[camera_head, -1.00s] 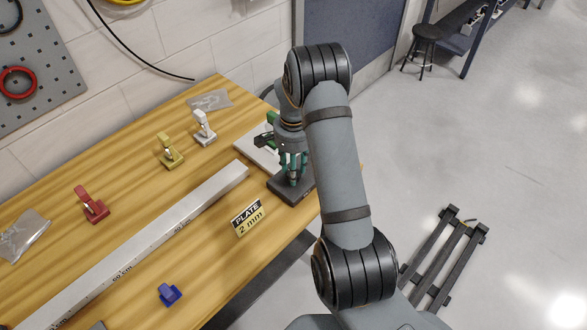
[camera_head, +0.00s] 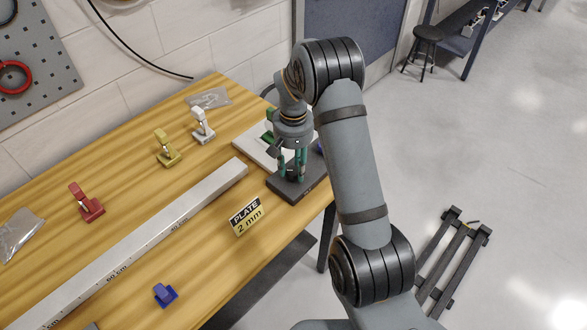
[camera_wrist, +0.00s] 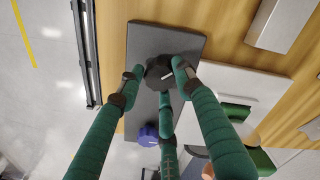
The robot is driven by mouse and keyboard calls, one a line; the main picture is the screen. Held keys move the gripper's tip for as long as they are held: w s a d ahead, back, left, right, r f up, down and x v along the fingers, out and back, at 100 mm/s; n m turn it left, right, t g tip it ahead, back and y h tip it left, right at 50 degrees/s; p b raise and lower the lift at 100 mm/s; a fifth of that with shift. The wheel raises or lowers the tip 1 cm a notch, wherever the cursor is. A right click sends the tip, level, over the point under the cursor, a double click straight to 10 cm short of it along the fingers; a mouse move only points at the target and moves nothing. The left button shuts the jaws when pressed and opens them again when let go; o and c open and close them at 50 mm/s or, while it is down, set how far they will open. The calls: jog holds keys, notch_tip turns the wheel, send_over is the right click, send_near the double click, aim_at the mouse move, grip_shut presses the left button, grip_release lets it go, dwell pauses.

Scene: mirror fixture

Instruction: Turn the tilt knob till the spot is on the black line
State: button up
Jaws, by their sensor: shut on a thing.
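A black knob (camera_wrist: 157,72) with a white pointer mark stands on a dark grey plate (camera_wrist: 146,38) in the wrist view. My gripper (camera_wrist: 160,82) has its green fingers closed around this knob. A blue knob (camera_wrist: 149,135) sits at the other end of the same plate, apart from the fingers. In the head view my gripper (camera_head: 294,172) points down at the dark plate (camera_head: 283,189) at the right edge of the table, and its fingers hide the black knob. I cannot make out the spot or the black line in either view.
A long metal rail (camera_head: 150,237) with centimetre marks lies across the wooden table. A "PLATE 2 mm" sign (camera_head: 245,215), a white board (camera_head: 252,142), and yellow (camera_head: 167,149), white (camera_head: 201,127), red (camera_head: 86,203) and blue (camera_head: 165,295) fixtures stand around it.

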aim_at(293, 170)
jog(key=n, duration=0.3)
jog(key=shift+w+r+n, duration=0.1)
jog(key=shift+w+n, duration=0.15)
jog(key=shift+n, duration=0.05)
jog(key=shift+a+n+b, duration=0.15)
jog(key=shift+n+b, duration=0.15)
jog(key=shift+n, duration=1.6)
jog(key=o, duration=1.1)
jog(key=shift+s, duration=0.15)
jog(key=shift+o, duration=0.2)
notch_tip(293, 170, up, 12)
